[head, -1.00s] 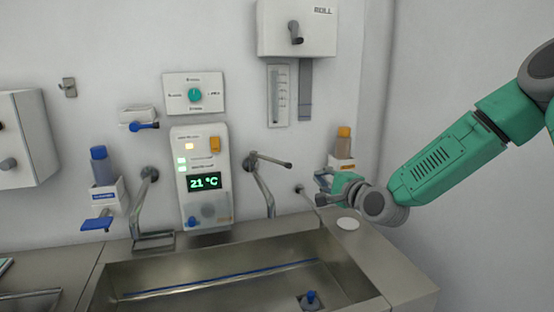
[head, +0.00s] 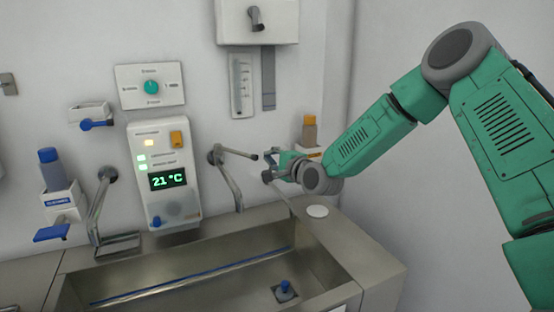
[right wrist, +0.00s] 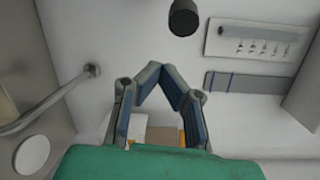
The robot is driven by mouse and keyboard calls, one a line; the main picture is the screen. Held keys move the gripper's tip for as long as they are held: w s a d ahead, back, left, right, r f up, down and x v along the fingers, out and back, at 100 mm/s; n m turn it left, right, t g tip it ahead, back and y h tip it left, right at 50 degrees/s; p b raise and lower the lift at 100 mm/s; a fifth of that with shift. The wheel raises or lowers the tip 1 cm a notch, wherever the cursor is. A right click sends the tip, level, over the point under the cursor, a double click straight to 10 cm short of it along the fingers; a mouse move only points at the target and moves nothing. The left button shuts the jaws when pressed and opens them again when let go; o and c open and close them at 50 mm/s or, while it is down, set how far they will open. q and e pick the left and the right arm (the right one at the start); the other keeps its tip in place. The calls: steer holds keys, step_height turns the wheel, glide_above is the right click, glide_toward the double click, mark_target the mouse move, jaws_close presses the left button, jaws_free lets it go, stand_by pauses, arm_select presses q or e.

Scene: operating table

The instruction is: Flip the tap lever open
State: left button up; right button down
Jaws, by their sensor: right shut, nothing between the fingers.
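The tap (head: 232,188) is a grey pipe on the wall above the right part of the sink. Its lever (head: 236,153) is a thin grey bar with a dark tip, pointing right and slightly down. My right gripper (head: 267,166) is just right of and slightly below the lever tip, apart from it as far as I can tell. In the right wrist view the fingertips (right wrist: 160,68) come together with nothing between them. A dark round end (right wrist: 184,17), probably the lever tip, shows beyond them. My left gripper is not in view.
The steel sink (head: 345,270) lies below, with a white disc (head: 317,211) on its rim. An orange-capped bottle (head: 309,130) stands behind my right gripper. A control panel (head: 164,180) reading 21 °C is left of the tap. A wall box (head: 275,22) hangs above.

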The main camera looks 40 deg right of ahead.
mark_target(255, 157)
steer(key=a, duration=0.1)
steer(key=w+a+p, duration=0.1)
steer(key=a, duration=0.1)
steer(key=w+a+r, duration=0.1)
steer(key=a, duration=0.1)
steer(key=shift+w+p, duration=0.1)
steer(key=shift+p, duration=0.2)
steer(key=shift+s+a+f+m+h+b, duration=0.15)
steer(key=shift+a+m+h+b, duration=0.15)
steer(key=shift+a+h, duration=0.15)
steer(key=shift+s+a+r+m+h+b, duration=0.15)
steer(key=shift+a+m+h, duration=0.15)
steer(key=shift+h, duration=0.25)
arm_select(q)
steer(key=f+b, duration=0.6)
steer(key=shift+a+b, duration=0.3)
arm_select(e)
steer(key=w+a+m+g+h, duration=0.2)
steer(key=a+m+g+h, duration=0.4)
steer(key=a+m+h, duration=0.2)
steer(key=a+h, duration=0.2)
steer(key=shift+a+h, duration=0.2)
steer(key=shift+h, duration=0.1)
